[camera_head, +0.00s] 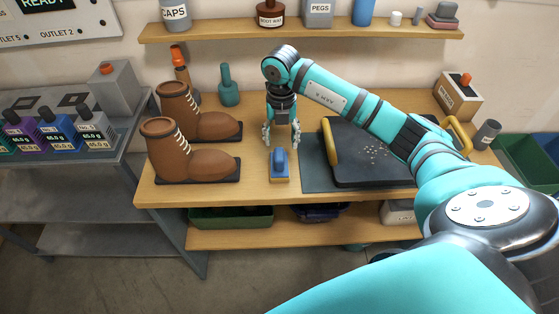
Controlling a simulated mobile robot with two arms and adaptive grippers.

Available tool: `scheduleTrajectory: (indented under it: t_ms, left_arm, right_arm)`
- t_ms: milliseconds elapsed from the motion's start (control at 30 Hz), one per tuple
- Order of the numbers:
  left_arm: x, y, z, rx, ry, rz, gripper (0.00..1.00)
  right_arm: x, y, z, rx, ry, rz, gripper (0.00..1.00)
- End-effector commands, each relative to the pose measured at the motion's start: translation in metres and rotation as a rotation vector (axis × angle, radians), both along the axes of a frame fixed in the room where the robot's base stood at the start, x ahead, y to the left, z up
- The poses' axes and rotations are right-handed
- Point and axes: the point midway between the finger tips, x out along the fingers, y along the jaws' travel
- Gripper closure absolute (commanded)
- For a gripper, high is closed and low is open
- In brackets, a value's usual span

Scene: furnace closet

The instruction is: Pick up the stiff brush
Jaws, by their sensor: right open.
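What looks like the stiff brush (279,167), a small blue block with a raised rounded grip, lies on the wooden bench near its front edge. It is between the brown boots and the dark tray. My right gripper (281,141) points down just behind and above the brush, its fingers spread apart and empty. The fingertips look close to the brush's far end; I cannot tell whether they touch it. My left gripper is not in view.
Two brown boots (193,163) stand to the left. A dark tray (365,160) with yellow handles and pale bits is to the right, on a dark mat (316,178). A teal bottle (228,88) stands behind. A shelf (300,32) with containers hangs above.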

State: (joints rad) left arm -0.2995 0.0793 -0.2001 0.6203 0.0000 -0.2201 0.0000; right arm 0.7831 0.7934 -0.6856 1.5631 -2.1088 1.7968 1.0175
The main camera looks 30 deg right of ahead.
Motion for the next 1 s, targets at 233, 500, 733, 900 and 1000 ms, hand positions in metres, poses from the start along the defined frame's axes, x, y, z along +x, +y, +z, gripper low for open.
scheduleTrajectory:
  t_ms: [233, 500, 733, 900, 1000]
  left_arm:
    - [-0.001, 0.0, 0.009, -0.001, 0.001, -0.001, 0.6]
    - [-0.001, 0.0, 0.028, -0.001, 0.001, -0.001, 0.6]
    - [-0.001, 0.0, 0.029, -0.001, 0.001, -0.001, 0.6]
    - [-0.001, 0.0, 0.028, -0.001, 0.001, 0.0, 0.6]
    - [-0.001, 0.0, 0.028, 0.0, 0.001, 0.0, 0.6]
  right_arm:
    - [-0.001, 0.001, -0.017, 0.001, 0.002, 0.001, 0.46]
    - [-0.003, 0.007, -0.055, 0.002, 0.002, 0.0, 0.46]
    - [-0.003, 0.006, -0.065, 0.0, -0.001, 0.001, 0.46]
    - [-0.003, 0.007, -0.065, 0.0, -0.001, 0.001, 0.54]
    - [-0.003, 0.007, -0.065, 0.001, -0.002, 0.001, 0.67]
